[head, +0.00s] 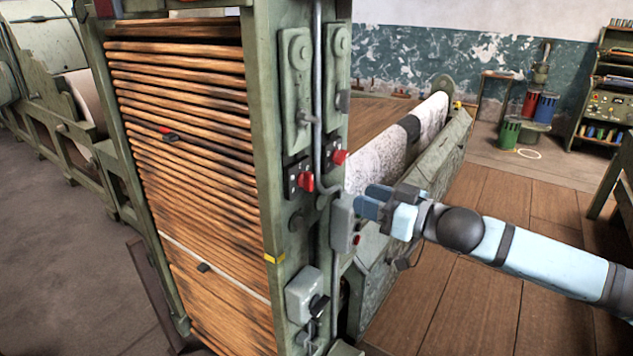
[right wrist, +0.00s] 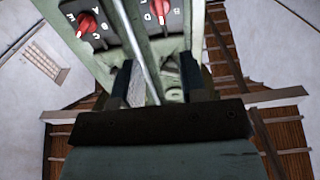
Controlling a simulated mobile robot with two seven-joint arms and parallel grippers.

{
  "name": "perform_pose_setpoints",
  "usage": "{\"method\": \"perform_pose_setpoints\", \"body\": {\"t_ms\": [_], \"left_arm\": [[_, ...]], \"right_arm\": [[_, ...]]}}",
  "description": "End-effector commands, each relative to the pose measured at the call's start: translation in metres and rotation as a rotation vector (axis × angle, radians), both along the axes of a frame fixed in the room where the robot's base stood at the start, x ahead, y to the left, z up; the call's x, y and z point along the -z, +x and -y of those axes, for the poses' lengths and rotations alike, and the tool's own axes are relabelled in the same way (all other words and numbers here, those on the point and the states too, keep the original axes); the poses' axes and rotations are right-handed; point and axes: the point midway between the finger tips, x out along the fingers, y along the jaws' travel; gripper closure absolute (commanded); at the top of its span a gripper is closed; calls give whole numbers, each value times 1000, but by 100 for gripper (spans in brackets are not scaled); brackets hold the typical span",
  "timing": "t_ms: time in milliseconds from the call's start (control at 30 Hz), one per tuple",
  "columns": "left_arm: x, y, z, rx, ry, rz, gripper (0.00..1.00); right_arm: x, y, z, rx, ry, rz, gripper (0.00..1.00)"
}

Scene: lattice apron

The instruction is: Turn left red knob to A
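The left red knob (head: 306,182) sits on a dark plate on the green machine post in the head view. It also shows at the top left of the right wrist view (right wrist: 87,24), with white letters around it, A above it. I cannot tell surely which letter it points at. A second red knob (head: 340,157) is to its right, also at the top of the right wrist view (right wrist: 159,8). My right gripper (head: 366,202) is right of and below both knobs, apart from them. Its fingers (right wrist: 157,82) are spread with nothing held. My left gripper is not in view.
A grey conduit (head: 318,90) runs down the post between the knobs. A grey box (head: 342,222) is close to my right fingertips. Another switch box (head: 305,294) is lower down. A speckled roll (head: 372,162) lies behind. Wooden floor (head: 490,220) is open at right.

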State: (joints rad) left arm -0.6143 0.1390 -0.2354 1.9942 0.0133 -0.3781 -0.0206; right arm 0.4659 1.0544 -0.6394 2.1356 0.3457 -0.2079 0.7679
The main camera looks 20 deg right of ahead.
Motion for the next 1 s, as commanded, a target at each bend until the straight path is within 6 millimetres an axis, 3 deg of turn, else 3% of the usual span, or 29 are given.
{"method": "perform_pose_setpoints", "body": {"t_ms": [500, 700, 1000], "left_arm": [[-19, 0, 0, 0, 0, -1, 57], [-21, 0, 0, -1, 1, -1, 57], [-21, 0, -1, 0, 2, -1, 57]], "right_arm": [[-2, 80, -63, -2, 0, 1, 61], [-1, 92, -73, -2, -1, 1, 61], [0, 94, -75, -2, -2, 0, 61]]}}
